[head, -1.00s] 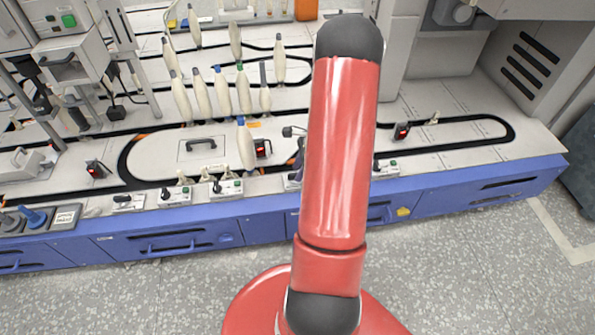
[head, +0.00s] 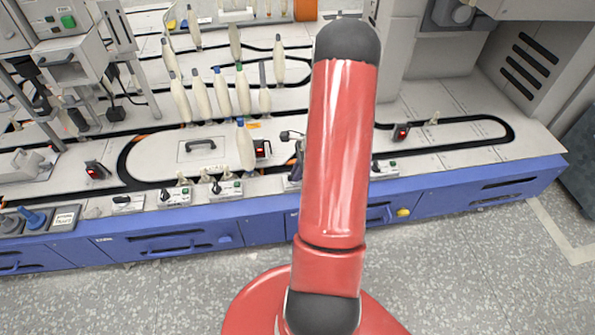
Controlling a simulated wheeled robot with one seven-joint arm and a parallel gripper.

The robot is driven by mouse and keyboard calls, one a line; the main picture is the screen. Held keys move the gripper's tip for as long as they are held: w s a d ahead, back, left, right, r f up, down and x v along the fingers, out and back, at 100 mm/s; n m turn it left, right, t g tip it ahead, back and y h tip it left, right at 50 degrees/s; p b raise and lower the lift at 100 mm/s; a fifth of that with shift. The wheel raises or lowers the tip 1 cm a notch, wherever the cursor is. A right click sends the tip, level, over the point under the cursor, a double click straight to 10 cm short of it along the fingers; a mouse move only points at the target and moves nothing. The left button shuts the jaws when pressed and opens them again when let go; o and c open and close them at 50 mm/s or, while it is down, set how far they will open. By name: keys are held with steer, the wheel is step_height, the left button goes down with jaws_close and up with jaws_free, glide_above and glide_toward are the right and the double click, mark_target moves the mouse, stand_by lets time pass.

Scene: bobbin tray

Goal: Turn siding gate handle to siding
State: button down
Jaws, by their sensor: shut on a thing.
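Several small white control boxes with dark handles line the front edge of the machine, such as the far left one (head: 127,203), the one beside it (head: 174,197) and the third (head: 226,190). Another box (head: 292,183) is partly covered by my red arm, and one (head: 385,169) shows just right of it. Their labels are too small to read, so I cannot tell which carries the siding gate handle. My gripper is hidden behind my arm, which crosses the middle of the head view.
A dark track loop (head: 125,165) runs across the white deck. Several cream bobbins stand on it; one with a blue top (head: 245,146) is near the front. Blue drawers (head: 160,245) form the machine's front, with clear grey floor (head: 480,260) before it.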

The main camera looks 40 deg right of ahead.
steer(key=n, duration=0.2)
steer(key=n+g, duration=0.1)
steer(key=n, duration=0.1)
steer(key=n+g, duration=0.1)
steer(key=n, duration=0.1)
steer(key=shift+w+d+n+y, duration=0.1)
steer(key=shift+w+n+y, duration=0.2)
steer(key=n+g, duration=0.2)
steer(key=n, duration=0.3)
steer(key=shift+w+b, duration=0.2)
steer(key=shift+b, duration=0.1)
stand_by(0.3)
steer(key=c, duration=1.4)
jaws_free()
steer(key=shift+c, duration=0.2)
steer(key=v, duration=0.7)
steer(key=shift+w+r, duration=0.2)
steer(key=shift+r, duration=0.2)
